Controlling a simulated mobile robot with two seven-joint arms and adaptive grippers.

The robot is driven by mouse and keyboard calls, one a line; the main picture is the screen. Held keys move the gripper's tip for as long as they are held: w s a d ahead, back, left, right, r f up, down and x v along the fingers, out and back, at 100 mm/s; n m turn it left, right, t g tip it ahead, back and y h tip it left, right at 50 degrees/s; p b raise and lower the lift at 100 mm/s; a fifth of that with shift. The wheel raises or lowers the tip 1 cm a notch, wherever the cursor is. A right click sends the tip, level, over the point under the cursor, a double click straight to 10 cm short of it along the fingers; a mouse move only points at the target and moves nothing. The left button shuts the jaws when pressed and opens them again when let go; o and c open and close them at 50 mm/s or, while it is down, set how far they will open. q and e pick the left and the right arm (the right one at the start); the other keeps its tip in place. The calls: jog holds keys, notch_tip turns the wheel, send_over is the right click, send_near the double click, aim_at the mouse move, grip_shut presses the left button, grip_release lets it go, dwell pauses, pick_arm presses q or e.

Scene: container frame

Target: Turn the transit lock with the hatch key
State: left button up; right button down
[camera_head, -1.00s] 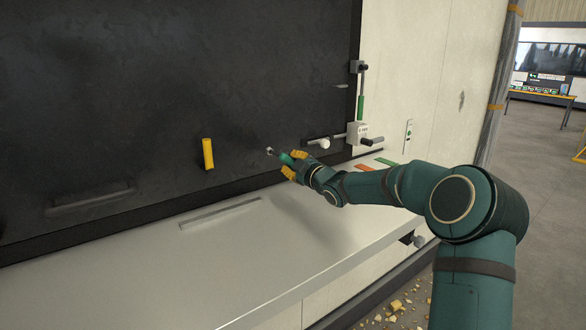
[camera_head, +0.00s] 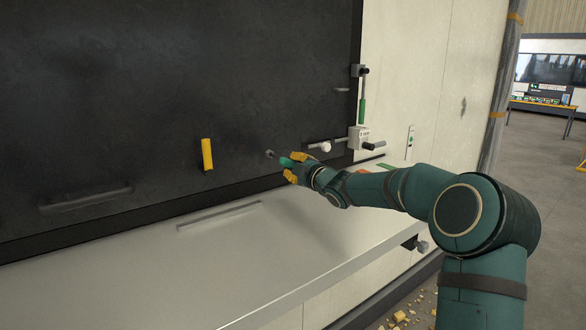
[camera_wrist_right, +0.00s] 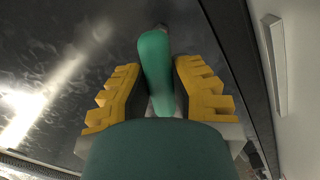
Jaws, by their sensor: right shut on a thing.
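My right gripper (camera_head: 291,169) has yellow fingers and is shut on the green handle of the hatch key (camera_head: 286,161). The key's metal tip (camera_head: 270,154) points at the dark panel. I cannot tell whether the tip touches the panel, or is in a lock there. In the right wrist view, the green handle (camera_wrist_right: 156,65) lies between the yellow finger pads (camera_wrist_right: 160,92), and its far end reaches toward the dark surface. I cannot make out the transit lock for certain. My left gripper is out of view.
A yellow handle (camera_head: 207,154) is on the dark panel (camera_head: 150,80), left of the key. A bolt with a grey block (camera_head: 358,136) and a green-gripped rod (camera_head: 362,108) are at the panel's right edge. A pale ledge (camera_head: 215,255) runs below, mostly bare.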

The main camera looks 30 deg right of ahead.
jog(key=shift+s+d+b, duration=0.15)
jog(key=shift+s+b, duration=0.35)
jog(key=shift+s, duration=1.25)
